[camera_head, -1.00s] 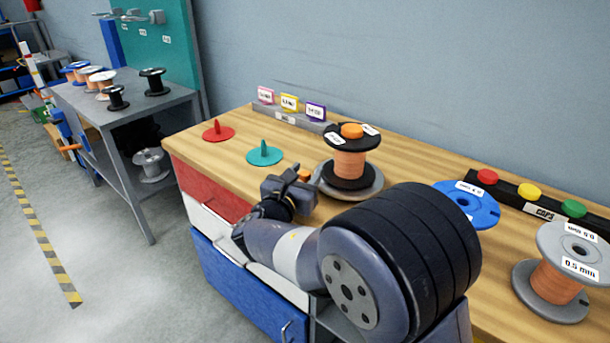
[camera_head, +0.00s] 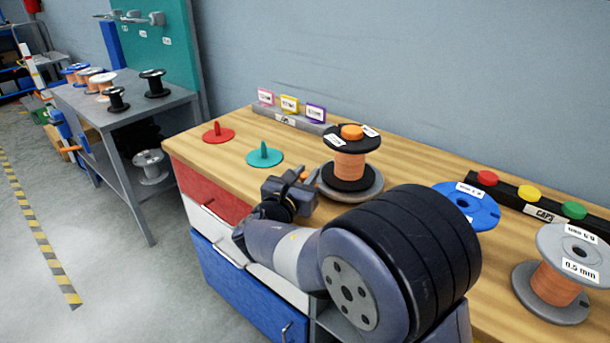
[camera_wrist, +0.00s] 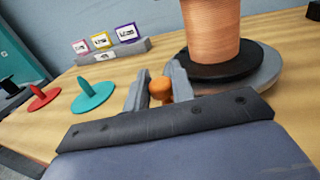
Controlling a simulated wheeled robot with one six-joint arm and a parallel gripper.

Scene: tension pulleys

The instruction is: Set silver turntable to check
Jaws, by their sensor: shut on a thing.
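The silver turntable (camera_head: 352,196) is a grey disc on the wooden bench, and it also shows in the wrist view (camera_wrist: 266,72). A black spool (camera_head: 349,178) wound with copper wire stands upright on it, with an orange cap on top and white labels. My gripper (camera_head: 304,178) is at the turntable's front left side. In the wrist view its two fingers are closed around a small orange knob (camera_wrist: 160,88) beside the disc. The link between knob and disc is hidden. I cannot read any position mark for check.
A red peg base (camera_head: 218,135) and a teal one (camera_head: 264,156) stand left of the turntable. A card holder (camera_head: 290,121) is behind. A blue disc (camera_head: 466,205), a row of caps (camera_head: 530,196) and a silver spool (camera_head: 562,280) are to the right.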

